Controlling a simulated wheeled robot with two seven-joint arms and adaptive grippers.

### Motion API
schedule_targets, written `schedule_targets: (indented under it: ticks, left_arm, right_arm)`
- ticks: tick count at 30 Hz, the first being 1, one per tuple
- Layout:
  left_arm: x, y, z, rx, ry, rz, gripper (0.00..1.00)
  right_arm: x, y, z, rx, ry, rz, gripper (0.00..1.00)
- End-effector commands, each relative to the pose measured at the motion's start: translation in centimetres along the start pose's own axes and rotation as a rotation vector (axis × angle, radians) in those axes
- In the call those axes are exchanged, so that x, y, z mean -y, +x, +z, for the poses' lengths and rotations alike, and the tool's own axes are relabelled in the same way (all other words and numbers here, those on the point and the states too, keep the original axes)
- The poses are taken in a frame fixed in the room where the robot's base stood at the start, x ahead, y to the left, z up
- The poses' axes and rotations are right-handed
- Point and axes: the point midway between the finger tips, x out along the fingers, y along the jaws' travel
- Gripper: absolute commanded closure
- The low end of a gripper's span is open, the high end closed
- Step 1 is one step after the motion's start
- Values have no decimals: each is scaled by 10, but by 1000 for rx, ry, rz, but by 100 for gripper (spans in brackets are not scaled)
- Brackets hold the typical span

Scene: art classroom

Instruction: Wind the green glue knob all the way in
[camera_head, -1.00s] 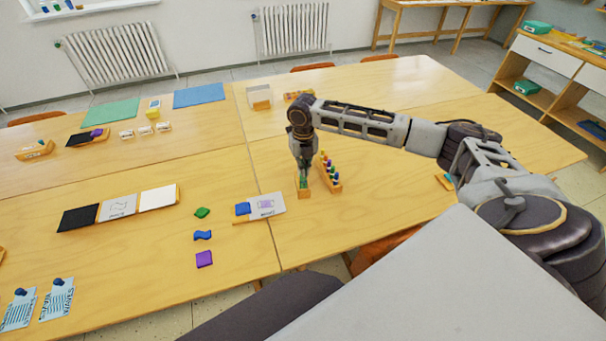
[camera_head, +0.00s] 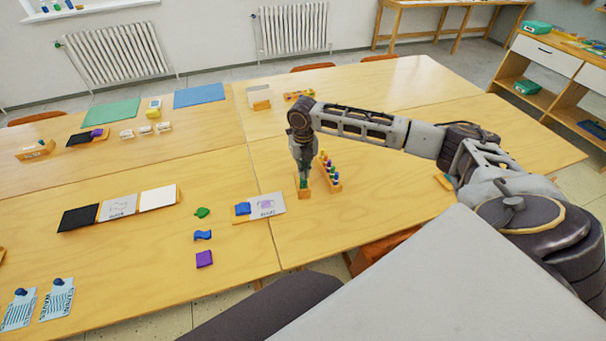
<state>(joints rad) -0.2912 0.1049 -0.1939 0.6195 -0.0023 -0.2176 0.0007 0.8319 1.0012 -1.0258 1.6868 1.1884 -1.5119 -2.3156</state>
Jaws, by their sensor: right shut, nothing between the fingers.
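My right gripper (camera_head: 304,178) points straight down over a small wooden block (camera_head: 304,194) with a green part (camera_head: 303,184) on top. Its fingertips are shut, with nothing seen between them, right at or just above the green part; I cannot tell whether they touch it. The green part is mostly hidden by the fingers, so how far in it sits is not visible. My left gripper is not in view.
A wooden rack (camera_head: 329,172) with several coloured knobs stands close on the right of the block. A card with a blue piece (camera_head: 243,209) lies to the left, beside green, blue and purple pieces (camera_head: 204,259). The table right of the rack is mostly clear.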

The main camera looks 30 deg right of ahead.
Motion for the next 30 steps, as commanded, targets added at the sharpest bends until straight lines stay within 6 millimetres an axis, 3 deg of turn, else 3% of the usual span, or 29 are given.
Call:
schedule_targets:
  ticks: [30]
  left_arm:
    - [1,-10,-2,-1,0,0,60]
  right_arm:
    - [0,-2,0,0,0,0,100]
